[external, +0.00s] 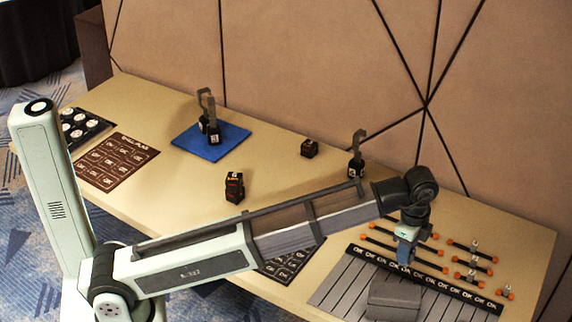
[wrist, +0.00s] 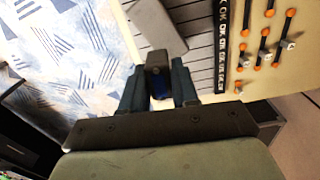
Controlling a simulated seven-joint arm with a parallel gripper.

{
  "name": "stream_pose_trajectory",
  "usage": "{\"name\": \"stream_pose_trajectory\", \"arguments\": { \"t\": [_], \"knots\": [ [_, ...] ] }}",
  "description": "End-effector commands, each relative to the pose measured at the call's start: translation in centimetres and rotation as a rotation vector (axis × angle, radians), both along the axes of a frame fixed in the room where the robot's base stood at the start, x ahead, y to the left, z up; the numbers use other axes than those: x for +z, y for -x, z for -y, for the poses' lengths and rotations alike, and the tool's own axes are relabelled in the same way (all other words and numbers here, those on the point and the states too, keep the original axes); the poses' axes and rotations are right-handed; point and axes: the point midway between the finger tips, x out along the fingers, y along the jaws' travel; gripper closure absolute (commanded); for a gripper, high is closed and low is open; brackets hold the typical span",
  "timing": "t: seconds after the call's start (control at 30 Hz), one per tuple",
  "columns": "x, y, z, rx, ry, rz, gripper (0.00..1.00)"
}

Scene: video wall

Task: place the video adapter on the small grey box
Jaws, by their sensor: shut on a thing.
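My gripper (external: 405,252) is at the far right end of my arm, pointing down above the grey slatted panel. In the wrist view its fingers (wrist: 159,88) are shut on a small dark block with a blue part, which I take to be the video adapter (wrist: 157,62). In the external view the held piece is mostly hidden by the fingers. The small grey box (external: 393,297) lies on the slatted panel near the table's front edge, below and slightly left of my gripper. It also shows in the wrist view (wrist: 158,25), apart from the adapter.
Orange-ended dark rods (external: 408,246) and a labelled dark strip (external: 430,282) lie beside the panel. A blue mat (external: 190,146) bears dark hooked pieces. Another hooked piece (external: 356,160) and dark blocks (external: 234,187) stand mid-table. A wall (external: 300,60) closes the back.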

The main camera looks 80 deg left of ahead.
Motion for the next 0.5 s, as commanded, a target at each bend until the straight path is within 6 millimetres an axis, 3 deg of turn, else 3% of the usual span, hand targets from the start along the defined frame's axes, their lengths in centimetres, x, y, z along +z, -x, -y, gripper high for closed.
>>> {"name": "stream_pose_trajectory", "arguments": {
  "t": [0.27,0.5],
  "knots": [
    [-0.9,0.1,0.0,0.072,0.001,-0.001,1.0],
    [-4.6,0.2,0.0,0.071,0.0,-0.002,1.0]
  ]
}}
